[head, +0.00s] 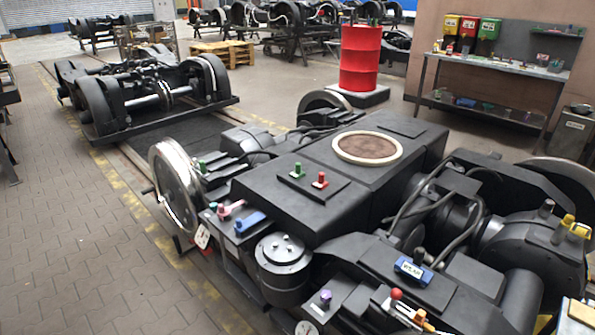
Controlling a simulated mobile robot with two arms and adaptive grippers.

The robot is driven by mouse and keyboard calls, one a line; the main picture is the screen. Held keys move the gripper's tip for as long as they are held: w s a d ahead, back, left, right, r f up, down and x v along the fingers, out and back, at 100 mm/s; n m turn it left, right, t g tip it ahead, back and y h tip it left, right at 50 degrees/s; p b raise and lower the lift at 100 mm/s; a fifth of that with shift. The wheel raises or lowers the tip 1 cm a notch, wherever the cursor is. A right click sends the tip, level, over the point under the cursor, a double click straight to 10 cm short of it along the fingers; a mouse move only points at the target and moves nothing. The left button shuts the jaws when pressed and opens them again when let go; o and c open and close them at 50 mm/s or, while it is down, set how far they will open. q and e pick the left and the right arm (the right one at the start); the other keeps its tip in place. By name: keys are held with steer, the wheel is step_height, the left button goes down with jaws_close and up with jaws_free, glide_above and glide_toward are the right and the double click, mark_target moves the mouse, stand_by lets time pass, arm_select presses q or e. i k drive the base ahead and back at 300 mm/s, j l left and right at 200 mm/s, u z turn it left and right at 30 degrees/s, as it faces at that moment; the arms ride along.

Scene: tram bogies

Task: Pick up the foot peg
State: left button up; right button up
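I cannot tell for sure which object is the foot peg. Several small peg-like pieces stand on the near black bogie (290,205). A green peg (297,170) and a red peg (320,180) stand on a dark plate on its top. A smaller green peg (213,207) stands at the left corner, beside a pink piece (232,208) and a blue block (250,222). A purple peg (325,297) stands near the bottom edge. Neither of my grippers can be made out in the head view.
A blue labelled box (413,271), a red-knobbed lever (396,294) and a yellow handle (579,230) are at the right of the bogie. A red drum (360,58) and a shelf bench (495,68) stand behind. The paved floor at left (65,240) is clear.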

mark_target(298, 174)
steer(key=i+j+z, duration=0.1)
steer(key=i+j, duration=0.3)
steer(key=i+j+z, duration=0.1)
steer(key=i+j, duration=0.25)
steer(key=i+j+z, duration=0.1)
steer(key=i+j, duration=0.2)
steer(key=j, duration=0.3)
steer(key=i+j+z, duration=0.1)
steer(key=i+j, duration=0.25)
steer(key=j, duration=0.15)
